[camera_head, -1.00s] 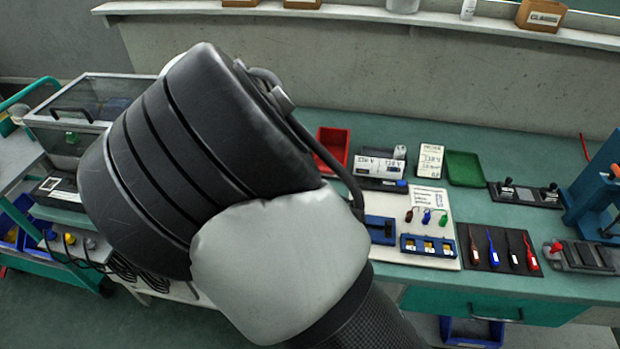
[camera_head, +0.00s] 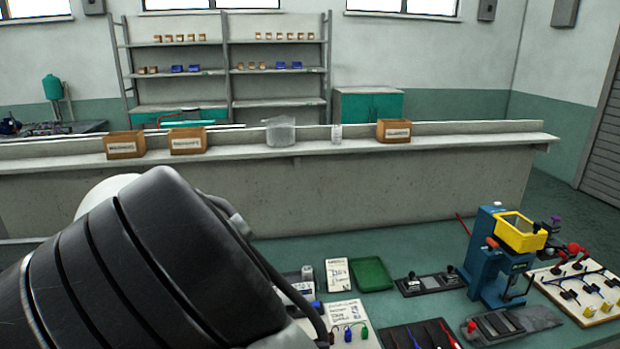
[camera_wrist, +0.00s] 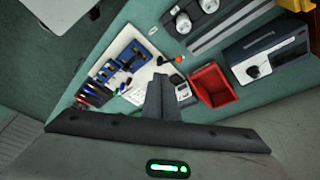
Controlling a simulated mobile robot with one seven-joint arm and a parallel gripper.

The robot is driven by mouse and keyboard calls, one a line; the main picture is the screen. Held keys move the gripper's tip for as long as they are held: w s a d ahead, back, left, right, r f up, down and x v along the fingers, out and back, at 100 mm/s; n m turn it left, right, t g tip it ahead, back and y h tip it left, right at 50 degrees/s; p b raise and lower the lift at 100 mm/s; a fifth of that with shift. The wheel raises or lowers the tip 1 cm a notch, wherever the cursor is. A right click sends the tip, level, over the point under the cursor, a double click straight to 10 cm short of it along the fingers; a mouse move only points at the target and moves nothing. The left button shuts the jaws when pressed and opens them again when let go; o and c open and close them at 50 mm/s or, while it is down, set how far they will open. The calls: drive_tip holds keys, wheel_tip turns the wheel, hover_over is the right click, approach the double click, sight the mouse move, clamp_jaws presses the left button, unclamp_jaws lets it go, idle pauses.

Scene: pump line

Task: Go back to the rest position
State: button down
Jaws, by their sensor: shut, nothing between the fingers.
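My gripper (camera_wrist: 160,98) shows in the wrist view as a dark narrow pair of fingers, closed together with nothing between them. It is above the green worktop, in front of a white board (camera_wrist: 148,72) with a blue fixture (camera_wrist: 125,64). In the head view only my thick black and grey arm shows at the lower left; the gripper itself is out of that view. The arm hides part of the worktop there.
The wrist view shows a red bin (camera_wrist: 213,87) right of the fingers and a dark device (camera_wrist: 266,60) beyond it. The head view shows a green tray (camera_head: 372,274), a blue press (camera_head: 490,262) with a yellow bin (camera_head: 520,232), and a ledge with boxes (camera_head: 187,140).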

drive_tip(key=s+d+r+n+g+y+p, duration=0.1)
drive_tip(key=s+d+r+n+y+p, duration=0.1)
drive_tip(key=d+r, duration=0.7)
drive_tip(key=s+d+r+n+y+p, duration=0.15)
drive_tip(key=d+r, duration=0.45)
drive_tip(key=d, duration=0.7)
drive_tip(key=s+d+r+n+t+p, duration=0.1)
drive_tip(key=s+d+r+n+p, duration=0.1)
drive_tip(key=s+d, duration=0.4)
drive_tip(key=s+d+r+n+t+p, duration=0.1)
drive_tip(key=s+d+r+n+t, duration=0.1)
drive_tip(key=s+d, duration=0.4)
drive_tip(key=shift+s+d+r+t+h+p, duration=0.2)
drive_tip(key=shift+s+r+t+h+p, duration=0.15)
drive_tip(key=shift+s+r, duration=0.35)
drive_tip(key=shift+w+r, duration=0.15)
